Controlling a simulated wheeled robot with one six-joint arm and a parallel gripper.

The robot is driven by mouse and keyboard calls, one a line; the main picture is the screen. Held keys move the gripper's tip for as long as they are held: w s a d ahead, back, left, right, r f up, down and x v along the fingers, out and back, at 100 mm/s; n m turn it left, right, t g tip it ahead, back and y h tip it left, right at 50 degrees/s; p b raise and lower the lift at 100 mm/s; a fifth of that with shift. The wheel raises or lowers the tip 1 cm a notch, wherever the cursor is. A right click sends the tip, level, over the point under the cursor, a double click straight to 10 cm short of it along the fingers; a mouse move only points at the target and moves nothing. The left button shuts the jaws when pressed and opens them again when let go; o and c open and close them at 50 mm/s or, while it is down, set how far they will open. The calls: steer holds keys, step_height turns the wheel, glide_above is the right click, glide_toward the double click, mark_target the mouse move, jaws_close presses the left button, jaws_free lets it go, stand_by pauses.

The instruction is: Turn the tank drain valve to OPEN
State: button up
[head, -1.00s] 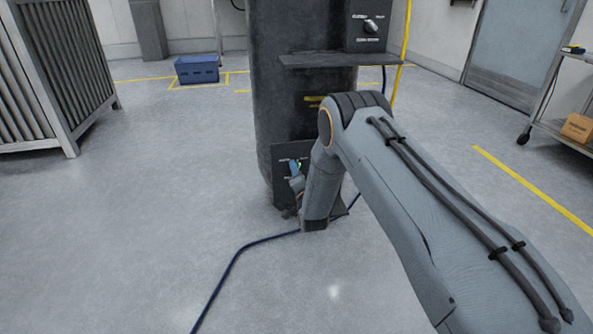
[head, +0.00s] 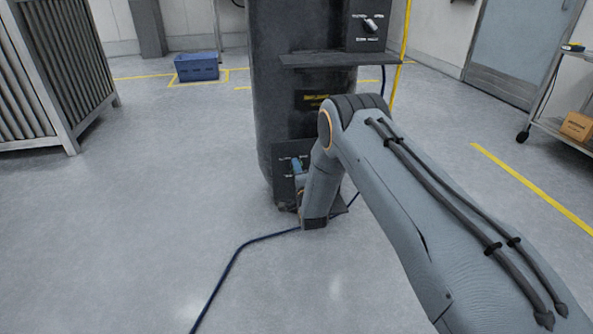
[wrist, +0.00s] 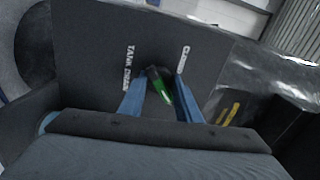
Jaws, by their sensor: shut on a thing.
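The tank drain valve has a short handle with a green tip (wrist: 160,86), set on a dark panel (wrist: 90,45). White letters on the panel read TANK DRAIN and what looks like CLOSED; another label is too blurred to read. In the wrist view, my gripper (wrist: 158,90) has its blue fingers on both sides of the handle, shut on it. The handle slants in that view; its exact setting is hard to tell. In the head view, my gripper (head: 298,166) is at the low panel (head: 282,153) on the dark tank, and my arm partly hides it.
The dark tank (head: 277,85) stands upright, with a shelf (head: 320,60) and a box with a selector knob (head: 371,24) above. A blue hose (head: 235,266) lies on the floor. A blue crate (head: 197,67) is behind left. A cart (head: 558,125) stands right.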

steer(key=o, duration=1.1)
steer(key=shift+d, duration=0.1)
steer(key=shift+c, duration=0.2)
steer(key=p+v, duration=0.2)
steer(key=v, duration=0.5)
steer(key=shift+s, duration=0.4)
steer(key=shift+d, duration=0.1)
